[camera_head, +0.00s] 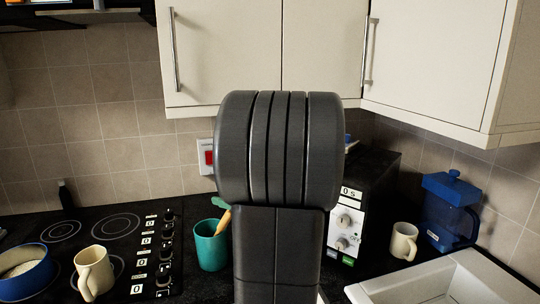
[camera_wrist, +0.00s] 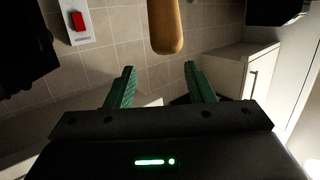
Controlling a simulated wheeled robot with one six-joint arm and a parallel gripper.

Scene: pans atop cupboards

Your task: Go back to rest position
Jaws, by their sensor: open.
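My gripper (camera_wrist: 159,70) shows in the wrist view with its two green fingers spread apart and nothing between them. A rounded wooden handle (camera_wrist: 167,28) hangs into the top of that view, beyond the fingertips and apart from them. In the head view my dark grey arm stands upright in the middle and hides what is behind it. My gripper cannot be made out there.
A teal cup (camera_head: 210,247) with a utensil stands beside the hob (camera_head: 110,225). A black appliance (camera_head: 345,225), cream mug (camera_head: 403,241), blue jug (camera_head: 448,212) and sink (camera_head: 450,283) lie right. A cream mug (camera_head: 95,272) and blue pot (camera_head: 25,275) are left. Wall cupboards (camera_head: 225,50) hang above.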

